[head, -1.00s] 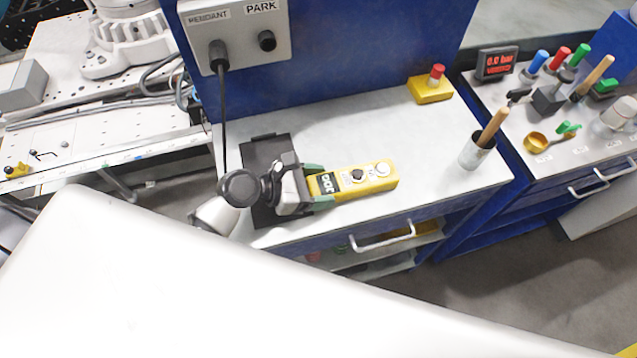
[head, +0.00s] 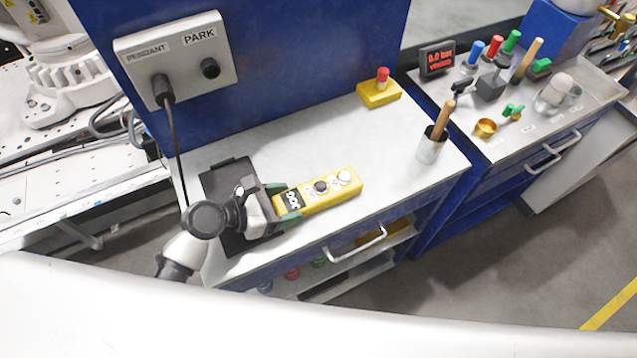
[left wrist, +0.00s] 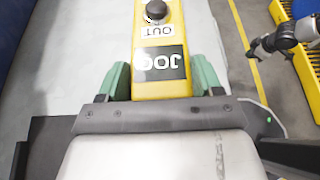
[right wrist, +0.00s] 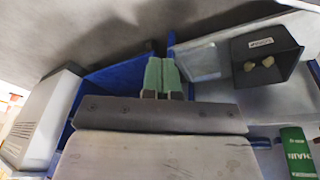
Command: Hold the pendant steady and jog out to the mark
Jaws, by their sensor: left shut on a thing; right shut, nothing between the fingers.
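The yellow pendant (head: 327,190) lies along the front of the grey bench top, with a black JOG label, a dark knob and a pale button on its face. My left gripper (head: 284,201) is shut on its near-left end. In the left wrist view the green fingers clasp both sides of the pendant (left wrist: 158,35), beside the JOG label, with the OUT label and dark knob beyond. My right gripper (right wrist: 162,75) is shut and empty, its green fingers together, in the right wrist view. I cannot make out a clear travel mark.
A grey PENDANT/PARK box (head: 178,58) is on the blue panel, with a black cable (head: 174,135) hanging from it. A yellow box with a red button (head: 379,90) and a cup with a wooden-handled tool (head: 432,148) stand on the bench. A yellow line (head: 612,302) crosses open floor.

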